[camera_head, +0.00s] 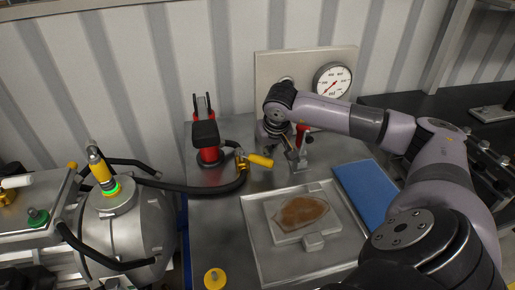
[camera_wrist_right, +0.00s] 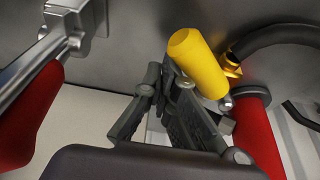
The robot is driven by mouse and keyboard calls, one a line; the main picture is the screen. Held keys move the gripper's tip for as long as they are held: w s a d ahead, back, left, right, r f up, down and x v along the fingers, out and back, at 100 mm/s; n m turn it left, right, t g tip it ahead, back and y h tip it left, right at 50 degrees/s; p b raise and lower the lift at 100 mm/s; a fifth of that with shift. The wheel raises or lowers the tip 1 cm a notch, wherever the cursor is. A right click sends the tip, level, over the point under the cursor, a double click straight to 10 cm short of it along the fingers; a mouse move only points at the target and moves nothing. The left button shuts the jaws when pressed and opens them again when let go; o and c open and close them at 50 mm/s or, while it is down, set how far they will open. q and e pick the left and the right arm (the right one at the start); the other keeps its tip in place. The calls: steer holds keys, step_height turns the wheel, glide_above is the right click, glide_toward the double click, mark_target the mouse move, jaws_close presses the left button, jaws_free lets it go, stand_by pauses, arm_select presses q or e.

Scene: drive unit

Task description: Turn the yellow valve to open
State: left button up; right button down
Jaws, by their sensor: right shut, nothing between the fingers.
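The yellow valve handle (camera_head: 260,160) is a short cylinder beside the black hose, on the metal bench left of my right gripper. In the right wrist view the yellow handle (camera_wrist_right: 198,62) lies just beyond the fingertips, at a slant, on a brass-coloured fitting. My right gripper (camera_head: 291,153) points down near the handle's right side. In the wrist view its fingers (camera_wrist_right: 168,80) are together and empty. They overlap the handle's lower edge in the picture; I cannot tell whether they touch it. My left gripper is not in view.
A red-handled clamp (camera_head: 302,131) stands close to the right gripper. A red post with a black top (camera_head: 208,150) stands left of the valve. A metal tray (camera_head: 259,247) lies in front, with a blue pad (camera_head: 366,194) beside it. A pressure gauge (camera_head: 332,80) is behind.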

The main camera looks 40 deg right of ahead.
mark_target(266, 162)
steer(key=shift+s+a, duration=0.3)
steer(key=shift+s, duration=0.1)
steer(key=shift+s+a, duration=0.55)
steer(key=shift+a, duration=0.1)
steer(key=shift+s+a+b, duration=0.3)
steer(key=shift+s+a, duration=0.1)
steer(key=shift+a, duration=0.5)
